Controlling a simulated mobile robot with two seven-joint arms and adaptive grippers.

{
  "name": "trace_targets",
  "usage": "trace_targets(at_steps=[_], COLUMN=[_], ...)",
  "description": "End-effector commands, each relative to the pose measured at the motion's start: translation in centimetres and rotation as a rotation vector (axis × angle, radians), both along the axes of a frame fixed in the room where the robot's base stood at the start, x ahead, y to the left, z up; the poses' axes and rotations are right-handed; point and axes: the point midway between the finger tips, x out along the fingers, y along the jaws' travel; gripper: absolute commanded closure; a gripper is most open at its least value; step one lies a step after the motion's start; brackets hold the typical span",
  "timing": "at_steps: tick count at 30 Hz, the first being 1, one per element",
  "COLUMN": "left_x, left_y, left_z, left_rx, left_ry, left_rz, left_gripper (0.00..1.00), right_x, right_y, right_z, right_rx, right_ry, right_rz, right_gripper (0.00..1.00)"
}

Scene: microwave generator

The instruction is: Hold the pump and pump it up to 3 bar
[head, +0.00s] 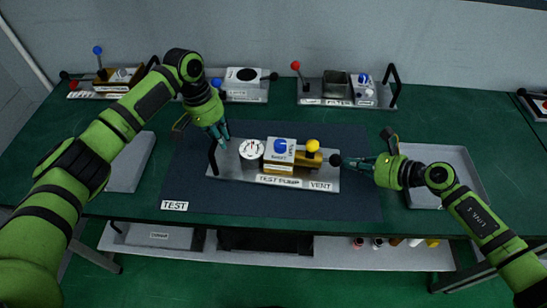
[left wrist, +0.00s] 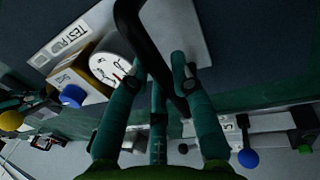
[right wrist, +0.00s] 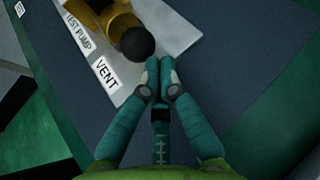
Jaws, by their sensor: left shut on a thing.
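The test pump stands on a grey base plate (head: 229,165) on the dark blue mat, with a white round gauge (head: 252,149), a blue knob (head: 281,145), a yellow knob (head: 312,145) and a black ball-ended plunger (head: 335,160) on its right. The gauge reading is too small to tell. My left gripper (head: 217,137) is shut on the black upright handle (left wrist: 133,25) at the plate's left end. My right gripper (head: 372,162) has its fingertips together, empty, just beside the black ball (right wrist: 137,43). I cannot tell whether they touch it.
The dark blue mat (head: 190,190) has free room in front of the pump. Other fixtures stand along the back, including the filter unit (head: 312,98). A grey tray (head: 455,160) lies right and another (head: 130,170) left. A lower shelf (head: 330,252) holds small items.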

Motion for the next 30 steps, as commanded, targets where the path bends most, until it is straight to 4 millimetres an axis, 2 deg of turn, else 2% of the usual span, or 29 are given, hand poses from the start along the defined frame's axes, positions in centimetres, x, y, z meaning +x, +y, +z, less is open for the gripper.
trace_targets(at_steps=[2, 7, 24, 30], left_x=[-0.3, -0.3, -0.3, -0.3], left_y=[-0.3, -0.3, -0.3, -0.3], left_z=[-0.5, -0.5, -0.5, -0.5], left_rx=[-0.003, -0.003, -0.002, -0.002], left_ry=[0.009, 0.009, 0.009, 0.009], left_rz=[-0.007, -0.007, -0.006, -0.006], left_gripper=[1.0, 1.0, 1.0, 1.0], right_x=[-0.1, -0.1, -0.5, -0.6], right_y=[0.7, 0.4, -4.7, -5.5], right_z=[0.0, 0.0, -0.1, 0.0], right_rx=[0.005, 0.004, 0.001, 0.002], right_ry=[-0.001, 0.0, 0.001, 0.0], right_rz=[0.006, 0.004, 0.001, 0.002], right_gripper=[1.0, 1.0, 1.0, 1.0])
